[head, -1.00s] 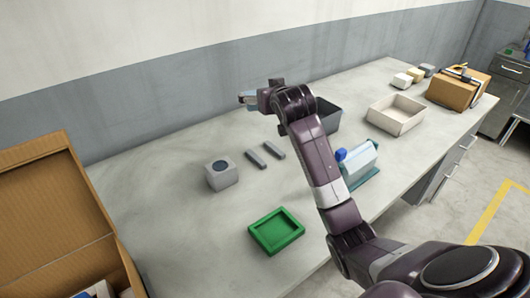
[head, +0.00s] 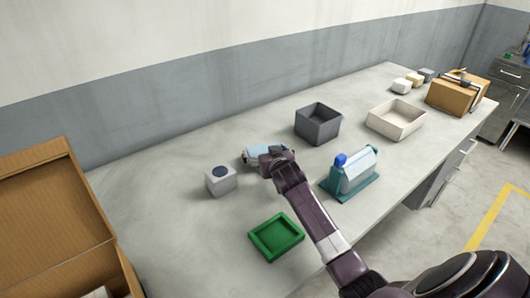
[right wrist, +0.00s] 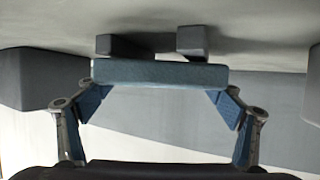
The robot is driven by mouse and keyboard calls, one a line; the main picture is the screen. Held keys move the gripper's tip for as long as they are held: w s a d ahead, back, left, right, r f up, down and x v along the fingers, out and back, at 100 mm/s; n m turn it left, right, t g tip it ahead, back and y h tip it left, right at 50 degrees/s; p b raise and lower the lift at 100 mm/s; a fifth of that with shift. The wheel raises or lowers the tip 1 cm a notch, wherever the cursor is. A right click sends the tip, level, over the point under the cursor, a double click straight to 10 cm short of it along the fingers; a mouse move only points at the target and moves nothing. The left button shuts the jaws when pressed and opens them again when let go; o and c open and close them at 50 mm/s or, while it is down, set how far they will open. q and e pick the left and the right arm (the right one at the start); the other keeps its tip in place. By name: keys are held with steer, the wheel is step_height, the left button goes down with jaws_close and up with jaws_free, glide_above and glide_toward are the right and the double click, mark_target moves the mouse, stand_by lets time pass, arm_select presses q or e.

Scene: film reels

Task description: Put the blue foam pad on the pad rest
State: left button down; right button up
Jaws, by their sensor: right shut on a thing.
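The blue foam pad (right wrist: 160,73) lies flat between the fingers of my right gripper (right wrist: 160,98), which is shut on its two ends. The pad also shows in the head view (head: 255,150), partly behind the right gripper (head: 266,156). The pad rest, two short dark grey bars (right wrist: 120,45), shows right against the pad's edge in the right wrist view, which looks upside down. The pad is over the bars, but I cannot tell whether it touches them. In the head view the gripper and pad hide the bars. My left gripper is not in view.
A grey block with a dark round top (head: 220,180) stands just left of the pad. A green tray (head: 277,252) is in front, a teal stand (head: 350,190) to the right. A dark grey bin (head: 318,138) and a beige bin (head: 372,122) stand farther back.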

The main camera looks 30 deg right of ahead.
steer(key=shift+f, duration=0.2)
steer(key=o, duration=0.8)
steer(key=v, duration=1.2)
